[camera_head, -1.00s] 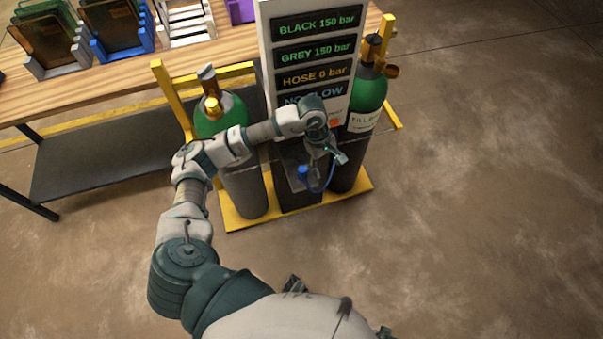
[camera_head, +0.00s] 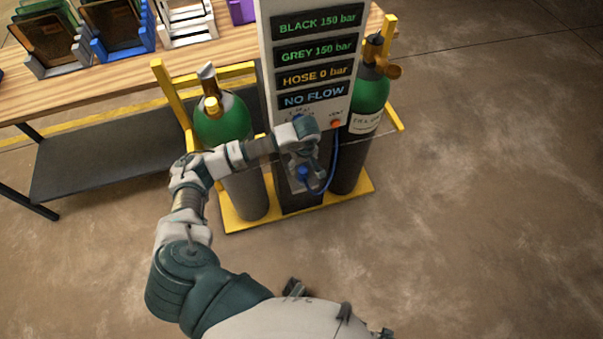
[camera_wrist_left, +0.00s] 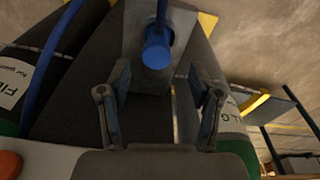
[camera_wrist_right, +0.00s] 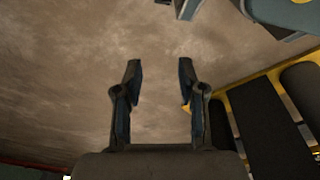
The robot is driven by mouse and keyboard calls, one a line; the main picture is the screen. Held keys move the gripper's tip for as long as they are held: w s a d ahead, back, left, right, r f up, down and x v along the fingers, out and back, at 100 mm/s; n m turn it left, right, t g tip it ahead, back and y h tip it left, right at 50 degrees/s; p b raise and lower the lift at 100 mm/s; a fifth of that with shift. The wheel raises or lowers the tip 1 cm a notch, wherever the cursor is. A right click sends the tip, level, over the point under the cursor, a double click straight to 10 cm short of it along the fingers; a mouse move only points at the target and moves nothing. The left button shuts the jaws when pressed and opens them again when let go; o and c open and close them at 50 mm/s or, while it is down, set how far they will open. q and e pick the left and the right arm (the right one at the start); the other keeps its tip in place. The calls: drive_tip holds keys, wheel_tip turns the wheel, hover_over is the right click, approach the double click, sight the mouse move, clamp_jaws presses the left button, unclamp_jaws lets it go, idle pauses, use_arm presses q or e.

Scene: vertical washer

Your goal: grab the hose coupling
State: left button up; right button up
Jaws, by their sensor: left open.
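The blue hose coupling (camera_head: 303,172) sits on the front of the dark post below the display panel. In the left wrist view the coupling (camera_wrist_left: 156,50) shows as a blue cylinder seated in a grey holder, with the blue hose (camera_wrist_left: 160,14) running up from it. My left gripper (camera_head: 305,165) is just at the coupling in the head view; in its wrist view the left gripper (camera_wrist_left: 159,85) is open, with the coupling ahead and between the lines of its fingers, not touched. My right gripper (camera_wrist_right: 158,72) is open and empty over bare floor; it is not clear in the head view.
A green cylinder (camera_head: 224,122) with brass valve stands left of the panel (camera_head: 309,50), and another green cylinder (camera_head: 369,92) right of it, on a yellow-framed cart (camera_head: 240,221). The panel reads HOSE 0 bar and NO FLOW. A wooden table (camera_head: 120,82) is behind left. Floor at right is clear.

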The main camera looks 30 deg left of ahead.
sight(304, 170)
use_arm(q)
drive_tip(key=f, duration=0.3)
drive_tip(key=shift+w+d+f, duration=0.15)
drive_tip(key=shift+d+f, duration=0.2)
drive_tip(key=shift+w+a+f, duration=0.1)
drive_tip(key=shift+f, duration=0.35)
drive_tip(key=shift+a, duration=0.25)
drive_tip(key=shift+c, duration=0.9)
drive_tip(key=shift+a, duration=0.15)
drive_tip(key=c, duration=0.8)
clamp_jaws()
drive_tip(key=shift+d, duration=0.25)
drive_tip(key=shift+r, duration=0.15)
